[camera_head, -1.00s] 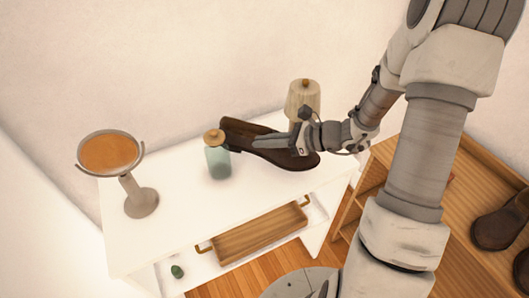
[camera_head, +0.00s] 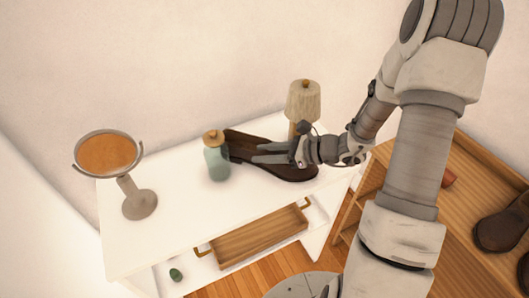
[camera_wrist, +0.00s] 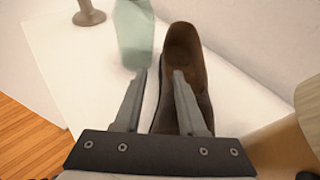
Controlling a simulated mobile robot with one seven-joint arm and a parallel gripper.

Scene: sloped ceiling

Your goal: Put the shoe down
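A dark brown shoe (camera_head: 268,168) lies on the white table (camera_head: 180,224), toward its back right and beside the teal bottle. My gripper (camera_head: 254,153) is over the shoe with its two fingers spread apart. In the wrist view the shoe (camera_wrist: 184,50) points away with its opening visible. There my gripper (camera_wrist: 160,72) is open, with the right finger over the shoe and the left finger beside its left edge. My fingers hide part of the shoe, and whether they touch it I cannot tell.
A teal bottle (camera_head: 217,163) with a wooden cap stands close to the shoe's left end. A lamp (camera_head: 303,100) is behind my gripper. A round mirror (camera_head: 108,152) on a stand is at the left. The front left tabletop is clear.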

